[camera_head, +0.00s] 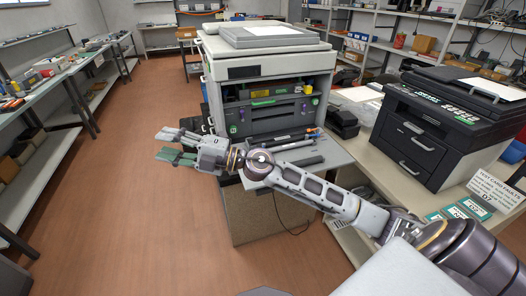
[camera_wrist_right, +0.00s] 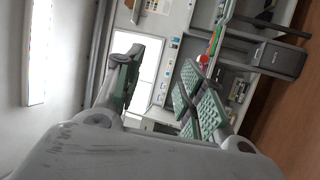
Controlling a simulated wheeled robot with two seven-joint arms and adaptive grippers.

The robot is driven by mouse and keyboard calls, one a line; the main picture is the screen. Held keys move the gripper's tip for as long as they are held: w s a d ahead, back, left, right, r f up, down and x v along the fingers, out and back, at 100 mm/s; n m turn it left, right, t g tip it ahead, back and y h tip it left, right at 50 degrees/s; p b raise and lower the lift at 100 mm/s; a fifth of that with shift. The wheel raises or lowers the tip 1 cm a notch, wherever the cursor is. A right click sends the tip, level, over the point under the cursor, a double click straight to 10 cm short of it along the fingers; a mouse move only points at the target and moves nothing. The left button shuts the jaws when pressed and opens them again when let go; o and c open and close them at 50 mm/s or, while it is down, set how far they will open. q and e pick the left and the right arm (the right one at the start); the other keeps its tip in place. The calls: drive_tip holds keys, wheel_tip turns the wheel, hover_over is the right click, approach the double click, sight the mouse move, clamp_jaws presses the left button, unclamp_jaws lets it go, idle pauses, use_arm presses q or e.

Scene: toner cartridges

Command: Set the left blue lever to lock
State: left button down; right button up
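The grey printer (camera_head: 262,70) stands with its front open, showing a dark bay with a green bar (camera_head: 264,103) and small green and purple-blue parts. My right gripper (camera_head: 166,146) is in the air left of the printer, pointing left, open and empty. Its spread green-padded fingers also show in the right wrist view (camera_wrist_right: 160,85). My left gripper is not in view.
Dark rods (camera_head: 290,160) lie on the shelf before the printer, under my right forearm. A black printer (camera_head: 450,120) and a sign (camera_head: 497,187) stand on the right bench. Cluttered benches (camera_head: 75,66) line the left; open floor (camera_head: 110,215) lies between.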

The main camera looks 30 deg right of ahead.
drive_tip(key=w+d+f+n+g+h, duration=0.2)
drive_tip(key=d+f+n+g+h, duration=0.5)
drive_tip(key=f, duration=0.3)
drive_tip(key=w+d+r+m+h, duration=0.1)
drive_tip(key=d+m+h, duration=0.3)
drive_tip(key=d, duration=2.1)
drive_tip(key=h, duration=0.6)
drive_tip(key=shift+w+d+m+h, duration=0.3)
drive_tip(key=shift+m, duration=0.1)
drive_tip(key=shift+p+x, duration=0.5)
drive_tip(key=shift+x, duration=6.35)
clamp_jaws()
